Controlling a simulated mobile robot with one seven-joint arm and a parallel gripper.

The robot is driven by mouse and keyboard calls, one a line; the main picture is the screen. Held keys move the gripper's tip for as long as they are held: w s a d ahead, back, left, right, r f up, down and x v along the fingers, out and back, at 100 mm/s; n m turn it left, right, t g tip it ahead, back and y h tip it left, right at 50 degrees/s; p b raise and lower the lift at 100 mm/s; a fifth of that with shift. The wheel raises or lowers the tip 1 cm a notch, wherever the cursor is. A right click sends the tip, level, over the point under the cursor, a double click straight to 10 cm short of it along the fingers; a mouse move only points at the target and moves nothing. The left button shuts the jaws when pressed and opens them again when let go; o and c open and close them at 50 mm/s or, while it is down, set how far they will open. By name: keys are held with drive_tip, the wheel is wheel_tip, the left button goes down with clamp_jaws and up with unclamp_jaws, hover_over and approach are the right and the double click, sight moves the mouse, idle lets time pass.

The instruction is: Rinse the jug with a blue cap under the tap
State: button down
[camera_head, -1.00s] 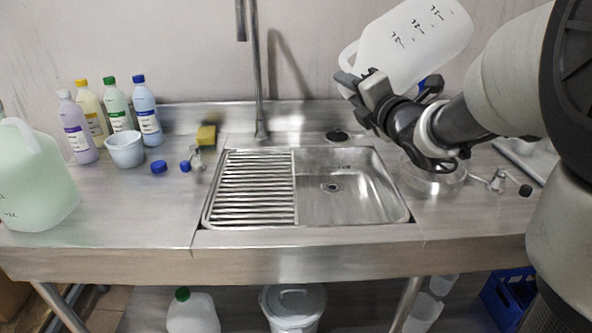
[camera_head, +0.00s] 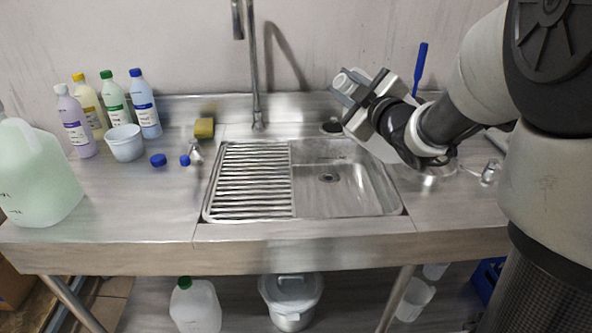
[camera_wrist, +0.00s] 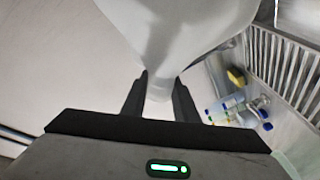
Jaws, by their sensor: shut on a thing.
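My gripper (camera_head: 365,92) is shut on a whitish translucent jug (camera_head: 380,150), held above the right rear part of the sink. My gripper hides much of it in the head view. A pale rounded part shows at the jaws, but I cannot tell whether it is neck or handle. In the wrist view the jug (camera_wrist: 185,25) fills the top, its narrow part between the fingers (camera_wrist: 160,95). No blue cap shows on it. The tall tap (camera_head: 256,70) stands behind the sink, left of the jug.
The steel sink (camera_head: 360,200) has a slatted rack (camera_head: 250,182) on its left. Several bottles (camera_head: 145,105), a white tub (camera_head: 125,143), a sponge (camera_head: 204,128) and a greenish jug (camera_head: 40,175) stand left. A blue-handled tool (camera_head: 421,65) rises behind my arm. A capped jug (camera_head: 195,305) stands below.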

drive_tip(key=m+p, duration=0.1)
drive_tip(key=m, duration=0.2)
drive_tip(key=shift+r+m, duration=0.1)
drive_tip(key=shift+m, duration=0.3)
drive_tip(key=shift+r+m+p, duration=0.15)
drive_tip(key=shift+m+p, duration=0.45)
drive_tip(key=shift+m, duration=0.4)
drive_tip(key=m+p, duration=0.1)
drive_tip(key=m, duration=0.2)
drive_tip(key=shift+f+m, duration=0.2)
drive_tip(key=shift+m, duration=0.4)
